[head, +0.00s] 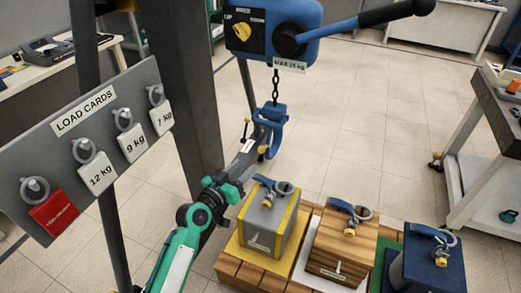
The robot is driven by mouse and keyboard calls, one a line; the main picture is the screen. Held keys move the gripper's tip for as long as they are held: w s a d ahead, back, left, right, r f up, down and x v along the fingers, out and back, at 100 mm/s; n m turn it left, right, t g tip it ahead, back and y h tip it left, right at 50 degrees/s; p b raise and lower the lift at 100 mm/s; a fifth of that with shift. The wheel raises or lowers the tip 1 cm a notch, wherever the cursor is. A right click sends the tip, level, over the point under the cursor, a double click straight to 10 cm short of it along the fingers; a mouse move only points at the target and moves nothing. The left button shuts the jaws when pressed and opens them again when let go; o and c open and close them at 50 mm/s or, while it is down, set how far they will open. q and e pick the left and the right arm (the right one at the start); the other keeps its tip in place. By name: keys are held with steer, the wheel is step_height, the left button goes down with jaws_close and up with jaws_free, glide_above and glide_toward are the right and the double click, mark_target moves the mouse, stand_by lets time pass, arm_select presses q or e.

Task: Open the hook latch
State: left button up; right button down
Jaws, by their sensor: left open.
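A blue hook (277,122) hangs on a short chain (275,78) below the blue hoist (285,28). Its latch is too small and too covered to make out clearly, so I cannot tell whether it is open or shut. My left gripper (263,137) comes up from below and is at the hook's left side, with its tips close to or touching the hook; I cannot tell which. The gripper is open and I see nothing held in it. Small brass-coloured parts (246,122) show beside the gripper. My right gripper is out of view.
A grey block (265,222), a wooden block (345,245) and a dark blue block (432,265), each with a shackle on top, stand below the hook. A load cards board (70,160) hangs at left beside a dark post (185,90). A cart (495,110) stands at right.

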mark_target(259, 152)
arm_select(q)
steer(key=x, duration=1)
steer(key=shift+w+f+p, duration=0.15)
steer(key=shift+p, duration=0.25)
jaws_close()
